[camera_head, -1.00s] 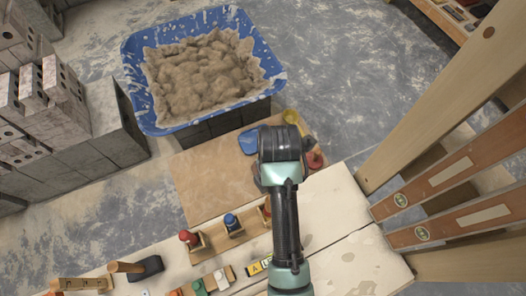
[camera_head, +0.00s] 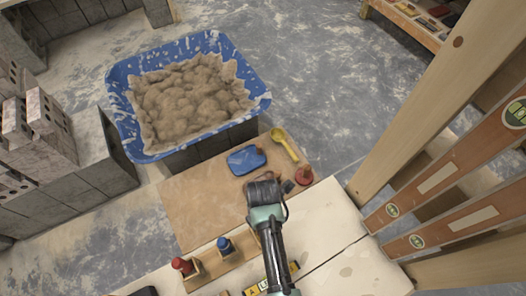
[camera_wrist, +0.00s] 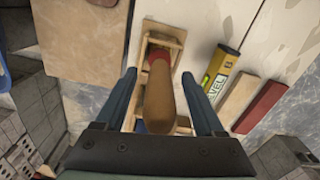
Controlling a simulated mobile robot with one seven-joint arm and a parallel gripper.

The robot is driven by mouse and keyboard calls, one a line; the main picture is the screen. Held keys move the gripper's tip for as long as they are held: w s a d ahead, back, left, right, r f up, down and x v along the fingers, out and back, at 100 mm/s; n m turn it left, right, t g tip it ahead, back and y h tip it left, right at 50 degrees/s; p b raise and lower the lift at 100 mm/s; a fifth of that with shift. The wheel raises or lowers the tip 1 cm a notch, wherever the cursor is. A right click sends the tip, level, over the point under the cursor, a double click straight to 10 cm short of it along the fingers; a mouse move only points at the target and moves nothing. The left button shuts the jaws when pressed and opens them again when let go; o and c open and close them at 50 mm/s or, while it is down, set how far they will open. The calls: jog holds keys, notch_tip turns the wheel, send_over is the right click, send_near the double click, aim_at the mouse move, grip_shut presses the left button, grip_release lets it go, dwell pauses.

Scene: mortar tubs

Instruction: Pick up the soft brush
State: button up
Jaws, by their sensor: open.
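A brown wooden handle with a red collar (camera_wrist: 160,100) stands in a pale wooden rack (camera_wrist: 170,32) in the wrist view, pointing up toward the camera. It appears to be the soft brush; its bristles are hidden. My gripper (camera_wrist: 160,76) is open, with one finger on each side of the handle and gaps visible on both sides. In the head view the rack (camera_head: 220,262) runs along the bench, holding a red-topped tool (camera_head: 182,265) and a blue-topped tool (camera_head: 225,245). My arm covers the rack's right end there.
A yellow level (camera_wrist: 221,70) lies right of the rack. On a tan board (camera_head: 195,205) are a blue dish (camera_head: 246,159), a yellow scoop (camera_head: 285,144) and a red item (camera_head: 303,175). A blue mortar tub (camera_head: 120,75) stands behind. Wooden uprights (camera_head: 420,100) rise at right.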

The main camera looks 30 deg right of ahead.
jog(key=shift+c, duration=0.3)
grip_shut()
notch_tip(320, 180, up, 10)
jog(key=shift+p, duration=0.3)
dwell(0.4)
jog(key=c, duration=0.7)
grip_release()
grip_shut()
